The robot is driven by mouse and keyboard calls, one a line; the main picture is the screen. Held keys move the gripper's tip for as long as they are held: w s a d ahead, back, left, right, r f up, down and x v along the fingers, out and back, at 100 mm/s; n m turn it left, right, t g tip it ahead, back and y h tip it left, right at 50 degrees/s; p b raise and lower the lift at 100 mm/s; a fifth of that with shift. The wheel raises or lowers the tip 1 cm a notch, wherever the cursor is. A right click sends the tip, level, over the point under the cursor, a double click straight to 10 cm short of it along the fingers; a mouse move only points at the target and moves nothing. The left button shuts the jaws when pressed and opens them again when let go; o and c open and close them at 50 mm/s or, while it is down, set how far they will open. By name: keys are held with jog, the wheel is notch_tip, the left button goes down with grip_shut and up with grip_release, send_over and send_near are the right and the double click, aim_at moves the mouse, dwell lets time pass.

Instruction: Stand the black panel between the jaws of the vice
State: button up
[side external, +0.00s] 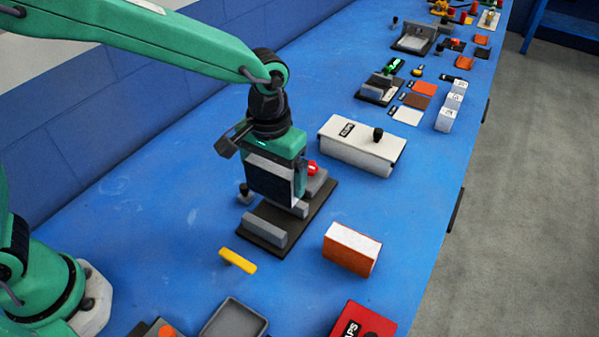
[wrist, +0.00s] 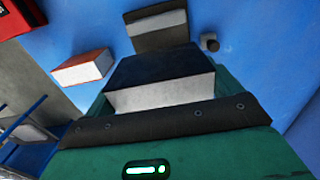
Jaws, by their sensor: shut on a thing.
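My gripper (side external: 276,160) points down and is shut on the black panel (side external: 267,186), which has a pale core. In the wrist view the black panel (wrist: 165,68) shows a dark face and a pale edge, and hides the fingertips. The vice (side external: 287,233) has a dark base, a grey near jaw (side external: 265,230) and a grey far jaw (side external: 317,184). The panel is over the vice and partly covers the far jaw side. I cannot tell whether its lower edge touches the base. The vice also shows in the wrist view (wrist: 163,40) beyond the panel.
An orange panel with a white core (side external: 350,250) stands right of the vice. A yellow bar (side external: 238,261), a grey tray (side external: 233,321) and a red box (side external: 360,323) lie nearer. A white box (side external: 362,148) stands behind. Blue table is bare between them.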

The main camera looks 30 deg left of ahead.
aim_at(273, 191)
jog(key=shift+a+f, duration=0.1)
jog(key=shift+f, duration=0.1)
jog(key=shift+f, duration=2.35)
jog(key=shift+f, duration=2.05)
dwell(1.6)
jog(key=o, duration=0.7)
jog(key=shift+r, duration=0.15)
jog(key=shift+r, duration=4.15)
